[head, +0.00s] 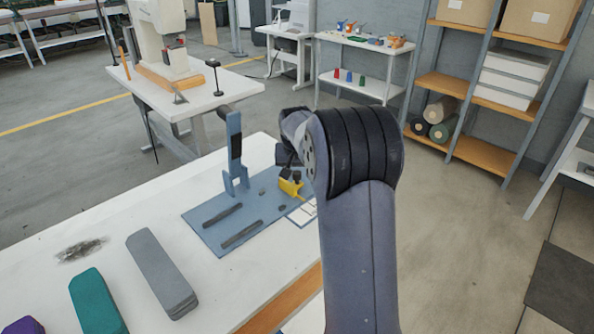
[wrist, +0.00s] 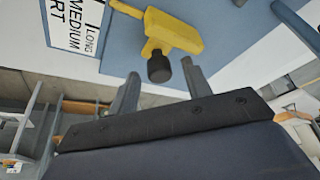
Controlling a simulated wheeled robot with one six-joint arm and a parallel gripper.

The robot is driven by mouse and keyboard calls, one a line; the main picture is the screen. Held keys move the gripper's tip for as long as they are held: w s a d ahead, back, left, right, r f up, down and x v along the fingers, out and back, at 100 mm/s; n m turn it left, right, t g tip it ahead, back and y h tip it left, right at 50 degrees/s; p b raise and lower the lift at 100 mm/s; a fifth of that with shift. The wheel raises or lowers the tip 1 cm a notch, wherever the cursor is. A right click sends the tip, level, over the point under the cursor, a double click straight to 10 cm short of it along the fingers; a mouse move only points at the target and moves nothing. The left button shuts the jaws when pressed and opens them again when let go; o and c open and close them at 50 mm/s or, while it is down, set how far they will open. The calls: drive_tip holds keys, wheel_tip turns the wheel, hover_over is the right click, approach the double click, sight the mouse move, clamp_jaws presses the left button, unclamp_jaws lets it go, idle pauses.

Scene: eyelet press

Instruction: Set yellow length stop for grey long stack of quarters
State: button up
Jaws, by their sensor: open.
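The yellow length stop (head: 291,188) sits on the blue base plate (head: 205,217) near its right end. In the wrist view the yellow stop (wrist: 176,32) shows a dark round knob (wrist: 159,68). My gripper (wrist: 160,82) is open, its two fingers either side of the knob's near end, with no clear contact. In the head view my arm partly hides my gripper and the stop. A white card (wrist: 75,22) beside the stop reads LONG, MEDIUM and a cut-off "RT"; LONG is nearest the stop. The grey long stack (head: 160,270) lies on the white table, apart from the plate.
A teal stack (head: 97,302) and a purple one (head: 22,326) lie left of the grey stack. A blue upright (head: 235,150) and dark rails (head: 242,234) stand on the plate. The tabletop between the grey stack and plate is clear.

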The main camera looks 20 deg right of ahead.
drive_tip(key=shift+c, duration=0.5)
clamp_jaws()
drive_tip(key=d+p, duration=0.1)
drive_tip(key=w+d, duration=0.1)
drive_tip(key=d, duration=0.1)
drive_tip(key=shift+w+r+p, duration=0.1)
drive_tip(key=shift+w+p, duration=0.05)
drive_tip(key=shift+p, duration=0.2)
drive_tip(key=shift+o, duration=0.5)
unclamp_jaws()
drive_tip(key=shift+d, duration=0.15)
